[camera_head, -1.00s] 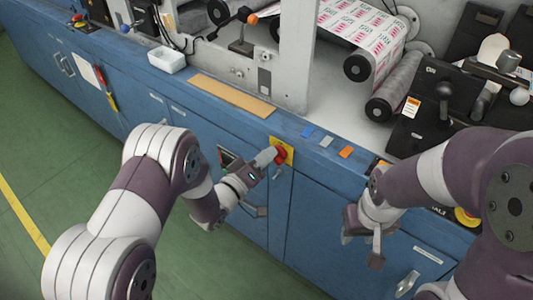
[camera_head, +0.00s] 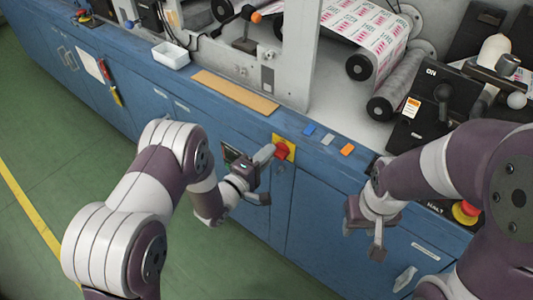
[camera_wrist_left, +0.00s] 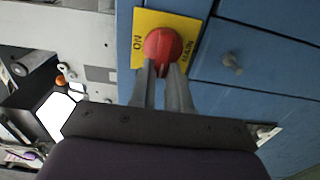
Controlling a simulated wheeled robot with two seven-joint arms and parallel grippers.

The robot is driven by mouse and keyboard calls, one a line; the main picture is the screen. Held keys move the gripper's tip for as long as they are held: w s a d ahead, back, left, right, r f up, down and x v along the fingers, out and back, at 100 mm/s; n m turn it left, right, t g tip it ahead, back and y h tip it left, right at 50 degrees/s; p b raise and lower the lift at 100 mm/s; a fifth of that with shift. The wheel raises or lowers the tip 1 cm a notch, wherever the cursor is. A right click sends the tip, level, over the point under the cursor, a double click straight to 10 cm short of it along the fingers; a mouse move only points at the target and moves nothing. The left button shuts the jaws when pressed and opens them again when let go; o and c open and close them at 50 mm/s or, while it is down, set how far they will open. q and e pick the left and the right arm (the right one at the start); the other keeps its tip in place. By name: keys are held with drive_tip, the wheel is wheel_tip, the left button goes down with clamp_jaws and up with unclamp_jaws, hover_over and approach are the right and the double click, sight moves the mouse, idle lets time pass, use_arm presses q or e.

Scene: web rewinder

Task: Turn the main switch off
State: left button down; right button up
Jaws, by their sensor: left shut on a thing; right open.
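The main switch is a red rotary knob (camera_head: 281,149) on a yellow plate (camera_head: 290,143), on the front of the blue cabinet. In the left wrist view the red knob (camera_wrist_left: 163,45) sits on the yellow plate (camera_wrist_left: 186,24), which reads "ON" and "MAIN". My left gripper (camera_head: 266,155) is at the knob, its fingers shut on it; the fingers (camera_wrist_left: 163,72) hide part of the knob's near side. My right gripper (camera_head: 366,228) is open and empty, in front of the cabinet further right, away from the switch.
Blue cabinet doors (camera_head: 256,209) lie below the switch. A tan board (camera_head: 235,91), a white tray (camera_head: 170,55) and small coloured blocks (camera_head: 346,149) rest on the ledge above. A red emergency button (camera_head: 468,209) is near my right arm. The green floor is clear.

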use_arm(q)
drive_tip(key=shift+f, duration=0.1)
idle(0.4)
drive_tip(key=c, duration=1.1)
unclamp_jaws()
drive_tip(key=shift+a, duration=0.1)
drive_tip(key=v, duration=1.2)
drive_tip(key=shift+s+a+p, duration=0.15)
drive_tip(key=shift+s+p, duration=0.15)
drive_tip(key=shift+p, duration=0.1)
